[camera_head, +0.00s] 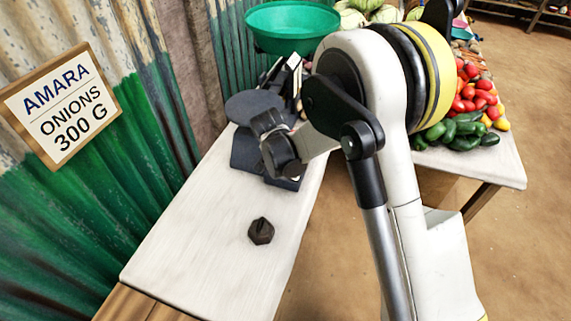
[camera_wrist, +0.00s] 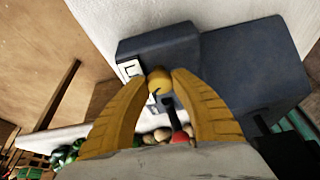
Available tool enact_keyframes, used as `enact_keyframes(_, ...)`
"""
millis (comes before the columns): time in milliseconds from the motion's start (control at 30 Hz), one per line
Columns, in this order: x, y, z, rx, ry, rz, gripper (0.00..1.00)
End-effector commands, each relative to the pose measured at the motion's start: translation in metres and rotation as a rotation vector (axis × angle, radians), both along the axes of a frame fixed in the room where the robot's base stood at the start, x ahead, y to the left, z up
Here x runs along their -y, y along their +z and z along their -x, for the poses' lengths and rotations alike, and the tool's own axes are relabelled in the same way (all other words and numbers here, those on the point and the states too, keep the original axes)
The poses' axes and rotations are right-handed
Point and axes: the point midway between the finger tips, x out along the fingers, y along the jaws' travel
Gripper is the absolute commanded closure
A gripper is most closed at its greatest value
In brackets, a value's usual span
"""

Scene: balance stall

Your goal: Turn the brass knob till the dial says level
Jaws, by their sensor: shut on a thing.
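The brass knob (camera_wrist: 159,80) sits between the two yellow fingertips of my gripper (camera_wrist: 160,84) in the wrist view. The fingers are closed on it from both sides. The knob is at the side of a dark blue-grey balance body (camera_wrist: 165,46). A small white plate with dark marks (camera_wrist: 130,70), perhaps the dial, shows just left of the knob; its reading is too small and partly covered to tell. In the head view the dark balance (camera_head: 254,106) stands on the white counter, and my arm hides the knob and dial.
A dark weight (camera_head: 261,231) stands on the near part of the white counter (camera_head: 200,245). A green bowl (camera_head: 292,30) is at the back. A sign (camera_head: 62,105) reads "AMARA ONIONS 300 G". Peppers (camera_head: 455,133) and tomatoes (camera_head: 476,92) lie on the right table.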

Motion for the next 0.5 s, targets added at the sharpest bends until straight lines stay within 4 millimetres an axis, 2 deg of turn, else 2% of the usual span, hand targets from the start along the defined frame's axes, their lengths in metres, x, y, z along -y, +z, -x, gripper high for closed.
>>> enact_keyframes(300,0.0005,-0.0003,-0.0007,0.001,-0.002,0.001,1.00)
enact_keyframes(333,0.0005,-0.0003,-0.0007,0.002,-0.001,0.001,0.68)
enact_keyframes(400,0.0006,-0.0003,-0.0007,0.001,-0.001,0.001,0.46)
enact_keyframes(500,0.0005,-0.0003,-0.0005,0.001,-0.001,0.001,0.45)
